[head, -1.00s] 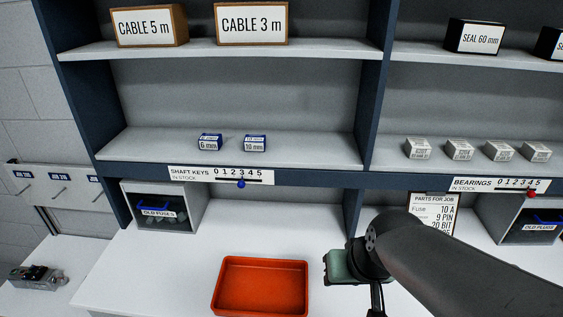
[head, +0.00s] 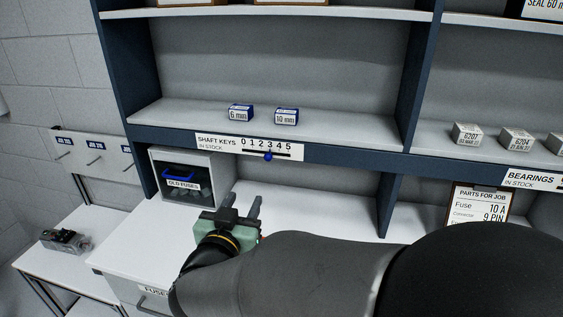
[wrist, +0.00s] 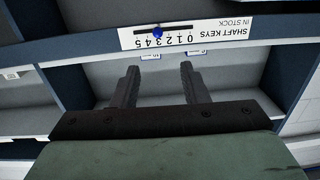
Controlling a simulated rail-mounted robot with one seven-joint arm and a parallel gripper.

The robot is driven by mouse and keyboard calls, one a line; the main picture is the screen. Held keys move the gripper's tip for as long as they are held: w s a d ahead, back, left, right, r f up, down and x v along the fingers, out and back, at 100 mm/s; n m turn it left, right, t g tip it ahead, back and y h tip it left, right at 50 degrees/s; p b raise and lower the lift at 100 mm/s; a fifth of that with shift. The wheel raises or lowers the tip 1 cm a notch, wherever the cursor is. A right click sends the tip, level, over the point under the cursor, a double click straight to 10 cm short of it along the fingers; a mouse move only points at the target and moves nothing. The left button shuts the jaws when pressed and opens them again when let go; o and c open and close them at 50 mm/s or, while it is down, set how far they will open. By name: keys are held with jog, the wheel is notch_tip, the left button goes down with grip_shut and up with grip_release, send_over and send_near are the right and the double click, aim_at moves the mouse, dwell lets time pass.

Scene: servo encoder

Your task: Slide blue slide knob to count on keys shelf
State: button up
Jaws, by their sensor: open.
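The blue slide knob (head: 268,156) sits on the slot of the SHAFT KEYS scale (head: 250,147), around the 3; the exact mark is hard to tell. It also shows in the wrist view (wrist: 158,33), where the scale is upside down. On the keys shelf (head: 190,117) above stand two blue-and-white boxes, a 6 mm box (head: 240,113) and a 10 mm box (head: 286,116). My gripper (head: 241,202) is open and empty, below and slightly left of the knob, apart from it. In the wrist view its fingers (wrist: 158,70) point toward the scale.
An OLD FUSES bin (head: 180,178) stands in a grey cubby left of my gripper. The BEARINGS scale (head: 532,181) and a parts clipboard (head: 478,205) are at the right. White worktop (head: 310,210) lies below the shelf. My arm hides much of the front.

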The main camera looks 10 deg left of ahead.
jog(key=p, duration=0.4)
send_near(267, 158)
jog(key=shift+h, duration=0.3)
jog(key=w, duration=0.8)
jog(key=shift+w+a+f, duration=0.1)
jog(key=shift+w+a, duration=0.15)
jog(key=shift+a, duration=0.05)
grip_shut()
